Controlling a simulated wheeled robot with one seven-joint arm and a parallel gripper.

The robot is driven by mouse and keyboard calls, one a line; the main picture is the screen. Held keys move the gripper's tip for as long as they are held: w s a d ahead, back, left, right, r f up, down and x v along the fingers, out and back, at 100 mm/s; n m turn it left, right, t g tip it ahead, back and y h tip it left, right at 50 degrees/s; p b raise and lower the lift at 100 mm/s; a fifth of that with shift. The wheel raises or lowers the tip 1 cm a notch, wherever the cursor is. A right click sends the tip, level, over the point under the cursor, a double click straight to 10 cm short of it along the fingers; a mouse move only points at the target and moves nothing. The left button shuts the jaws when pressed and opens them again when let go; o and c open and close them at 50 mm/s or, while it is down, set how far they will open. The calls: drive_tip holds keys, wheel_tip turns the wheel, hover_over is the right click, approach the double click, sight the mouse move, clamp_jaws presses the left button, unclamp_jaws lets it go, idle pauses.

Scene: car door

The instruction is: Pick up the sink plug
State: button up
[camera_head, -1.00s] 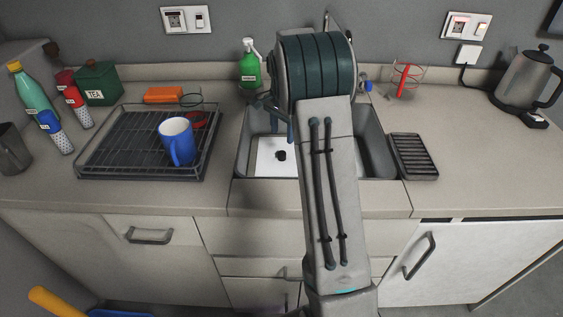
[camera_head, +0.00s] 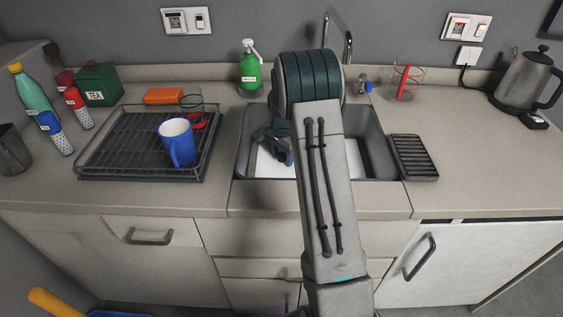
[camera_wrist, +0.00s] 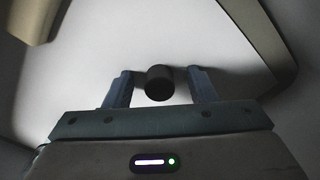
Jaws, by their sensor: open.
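The sink plug is a small dark cylinder; in the wrist view the plug (camera_wrist: 159,83) stands on the pale sink floor between my two fingers. My gripper (camera_wrist: 160,80) is open, one finger on each side of the plug with a gap on both sides. In the head view my gripper (camera_head: 280,150) is down inside the sink (camera_head: 365,165), and it hides the plug there. My arm covers much of the sink's middle.
The sink walls rise close around my gripper. A drying rack (camera_head: 95,165) with a blue mug (camera_head: 177,145) stands left of the sink. A dark ridged tray (camera_head: 414,157) lies on the right.

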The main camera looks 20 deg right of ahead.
drive_tip(key=c, duration=1.1)
